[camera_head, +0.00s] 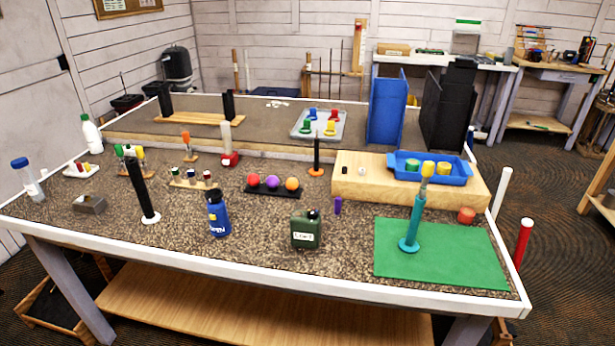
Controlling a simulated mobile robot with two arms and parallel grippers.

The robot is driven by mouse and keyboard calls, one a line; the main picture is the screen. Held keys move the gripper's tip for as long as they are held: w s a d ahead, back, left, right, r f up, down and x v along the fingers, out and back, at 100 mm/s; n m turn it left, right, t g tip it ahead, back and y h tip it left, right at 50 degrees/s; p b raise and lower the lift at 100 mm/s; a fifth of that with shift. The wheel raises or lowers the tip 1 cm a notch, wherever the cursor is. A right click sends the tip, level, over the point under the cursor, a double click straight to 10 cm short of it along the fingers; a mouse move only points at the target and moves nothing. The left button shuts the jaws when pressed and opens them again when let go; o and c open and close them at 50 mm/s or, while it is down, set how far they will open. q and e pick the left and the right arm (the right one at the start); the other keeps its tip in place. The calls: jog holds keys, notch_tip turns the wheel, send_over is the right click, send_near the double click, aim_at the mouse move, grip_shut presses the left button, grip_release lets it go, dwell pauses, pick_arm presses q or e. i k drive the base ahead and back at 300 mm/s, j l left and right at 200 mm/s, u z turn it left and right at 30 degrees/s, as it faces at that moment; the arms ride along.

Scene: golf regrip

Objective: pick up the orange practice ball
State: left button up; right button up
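The orange practice ball (292,184) sits at the right end of a small black holder (272,192) on the speckled workbench. A purple ball (272,182) is beside it in the middle, and a red ball (253,181) is at the left end. The orange ball shows clearly, with nothing in front of it. Neither of my grippers is in view.
A dark green can (306,230) stands in front of the holder, and a blue bottle (218,213) stands front left. A thin black post (317,152) on an orange base rises behind the ball. A wooden block (370,183) and green mat (445,262) lie to the right.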

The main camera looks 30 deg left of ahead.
aim_at(291, 183)
jog(key=j+z, duration=0.45)
jog(key=j, duration=1.15)
